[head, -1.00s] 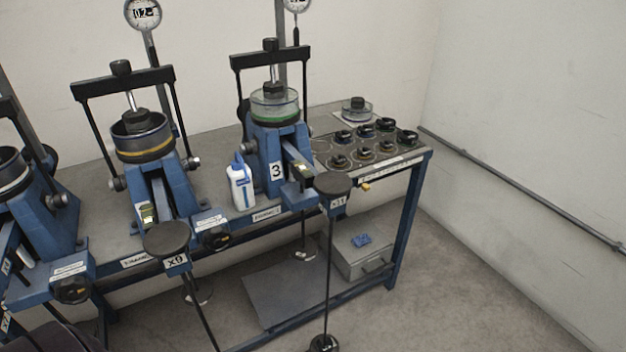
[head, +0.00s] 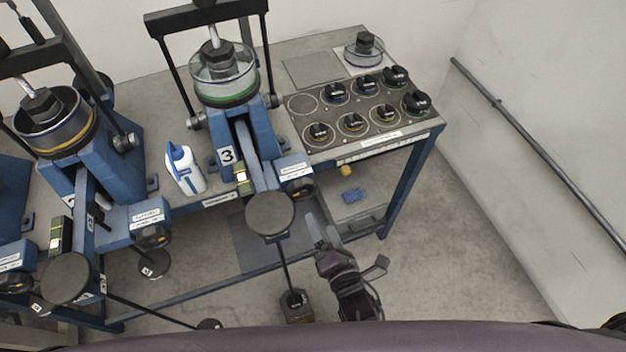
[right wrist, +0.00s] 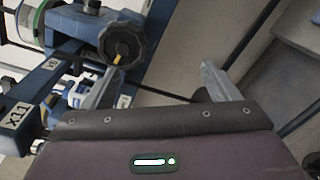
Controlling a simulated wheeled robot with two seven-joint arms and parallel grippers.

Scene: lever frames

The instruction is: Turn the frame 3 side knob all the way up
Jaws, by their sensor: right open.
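Frame 3 (head: 255,150) is the blue lever frame with the "3" label, near the middle of the head view. Its side knob (head: 299,187) is dark and sits low on the frame's right side. In the right wrist view a black lobed knob (right wrist: 126,40) with a yellow mark shows at upper left, ahead of the fingers. My right gripper (head: 318,228) is below and a little right of the knob, apart from it. Its fingers (right wrist: 155,85) are open and empty in the wrist view. My left gripper is not in view.
A round weight pad (head: 269,213) on the lever stands just left of my right gripper. A white bottle (head: 186,169) stands left of frame 3. A panel of several black knobs (head: 353,122) lies on the bench at right. Floor at right is clear.

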